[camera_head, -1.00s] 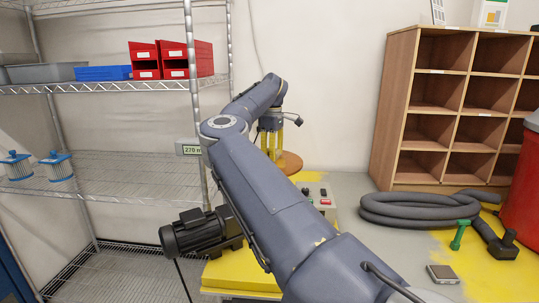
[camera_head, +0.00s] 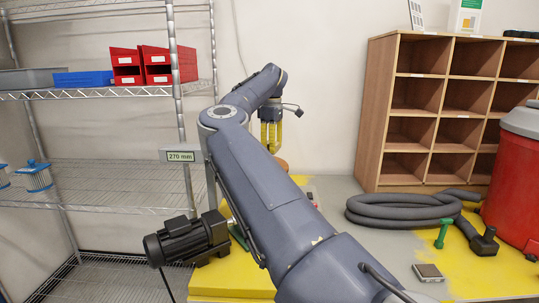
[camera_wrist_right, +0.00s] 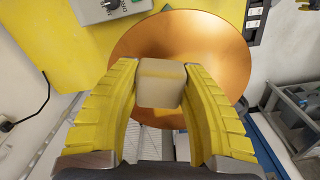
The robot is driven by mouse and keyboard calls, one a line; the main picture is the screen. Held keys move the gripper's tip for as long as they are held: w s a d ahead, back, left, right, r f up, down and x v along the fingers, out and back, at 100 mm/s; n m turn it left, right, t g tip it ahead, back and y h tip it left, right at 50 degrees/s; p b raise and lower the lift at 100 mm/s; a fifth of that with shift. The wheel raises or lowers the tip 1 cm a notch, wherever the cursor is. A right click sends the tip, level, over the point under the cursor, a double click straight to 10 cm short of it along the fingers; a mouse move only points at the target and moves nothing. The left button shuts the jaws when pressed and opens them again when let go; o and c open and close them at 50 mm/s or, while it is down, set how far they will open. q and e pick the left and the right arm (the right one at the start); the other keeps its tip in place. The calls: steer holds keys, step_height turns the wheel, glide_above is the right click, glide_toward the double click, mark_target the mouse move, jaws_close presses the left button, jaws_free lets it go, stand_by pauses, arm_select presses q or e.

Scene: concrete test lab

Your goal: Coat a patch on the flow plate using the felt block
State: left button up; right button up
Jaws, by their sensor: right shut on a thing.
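My right gripper (camera_head: 271,146) is above the copper-coloured round plate (camera_head: 283,164), which my arm mostly hides in the head view. In the right wrist view the gripper (camera_wrist_right: 160,88) is shut on a beige felt block (camera_wrist_right: 160,84), held between its yellow fingers. Beyond the block lies the wide, shiny copper disc (camera_wrist_right: 212,40), which looks like the flow plate. A gap seems to separate the block from the disc. No separate coated patch can be made out on it. My left gripper is not in view.
A grey control box (camera_wrist_right: 112,8) sits on the yellow surface near the plate. A dark motor (camera_head: 187,238) stands at the yellow bench's left edge. A coiled grey hose (camera_head: 400,211), green-handled tool (camera_head: 443,232) and red bin (camera_head: 515,185) are to the right. Wire shelving (camera_head: 110,185) stands left.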

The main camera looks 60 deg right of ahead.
steer(key=shift+r, duration=1.75)
